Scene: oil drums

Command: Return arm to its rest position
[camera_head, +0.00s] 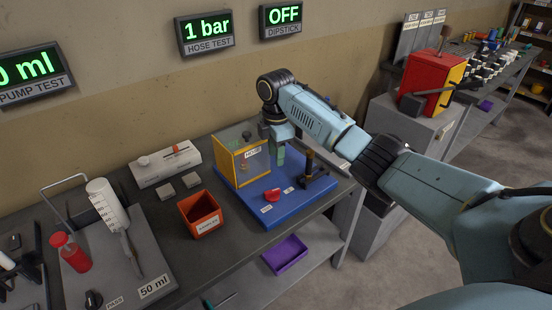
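My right arm (320,118) reaches in from the right side, blue-grey with black joints. Its forearm stretches over the workbench toward the wall, and the wrist bends down. My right gripper (280,155) points down above the blue base plate (266,205), just right of a yellow-framed clear box (226,166). The fingers are small and seen from one side, so I cannot tell whether they are open or shut. A dark upright post (309,165) with a handle stands on the plate to the right of the gripper. My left gripper is not in view.
An orange bin (187,216), a white box (160,170) and a large syringe (105,205) on a grey board stand left on the bench. A purple tray (285,254) lies on the shelf below. A red and yellow machine (424,80) stands on a cabinet at right.

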